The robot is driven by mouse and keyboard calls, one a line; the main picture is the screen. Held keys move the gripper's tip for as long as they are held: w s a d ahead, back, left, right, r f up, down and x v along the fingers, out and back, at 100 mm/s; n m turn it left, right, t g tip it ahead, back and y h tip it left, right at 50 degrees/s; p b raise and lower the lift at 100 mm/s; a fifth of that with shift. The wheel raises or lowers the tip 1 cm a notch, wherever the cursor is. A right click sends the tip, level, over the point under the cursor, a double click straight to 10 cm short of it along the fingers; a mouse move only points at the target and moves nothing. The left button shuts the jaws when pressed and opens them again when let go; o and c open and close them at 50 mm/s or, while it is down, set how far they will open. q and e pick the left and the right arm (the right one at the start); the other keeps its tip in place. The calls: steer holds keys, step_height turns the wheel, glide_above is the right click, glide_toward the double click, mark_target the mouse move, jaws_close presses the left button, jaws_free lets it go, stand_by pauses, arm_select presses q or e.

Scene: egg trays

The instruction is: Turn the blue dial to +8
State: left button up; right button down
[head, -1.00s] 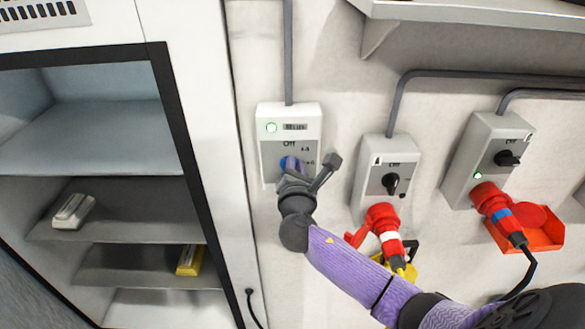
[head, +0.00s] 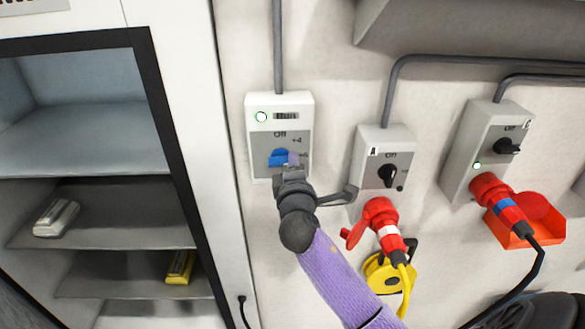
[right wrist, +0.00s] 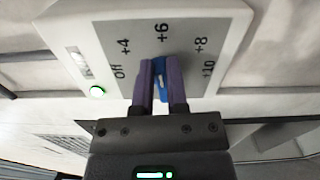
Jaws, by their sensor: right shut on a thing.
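My right gripper (head: 292,162) is at the dial. In the right wrist view the purple fingers of the right gripper (right wrist: 160,88) are shut on the blue dial (right wrist: 161,80), one on each side. That view shows Off, +4, +6, +8 and +10 around the dial. The white mark on it appears to point near +6. My left gripper is not in view.
A box with a black knob (head: 388,175) and a red plug (head: 382,218) is to the right. Another black-knob box (head: 487,150) stands further right. An open cabinet with shelves (head: 105,213) is at the left. Bare wall lies between the boxes.

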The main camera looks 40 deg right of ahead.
steer(key=m+b, duration=0.1)
steer(key=m, duration=0.2)
steer(key=f+m+b, duration=0.1)
steer(key=m, duration=0.2)
steer(key=f+m+b, duration=0.1)
steer(key=m+b, duration=0.1)
steer(key=m, duration=0.1)
steer(key=shift+w+a+m, duration=0.15)
steer(key=shift+a+m, duration=0.15)
steer(key=shift+m, duration=0.1)
stand_by(0.4)
steer(key=c, duration=0.6)
jaws_free()
steer(key=shift+c, duration=0.2)
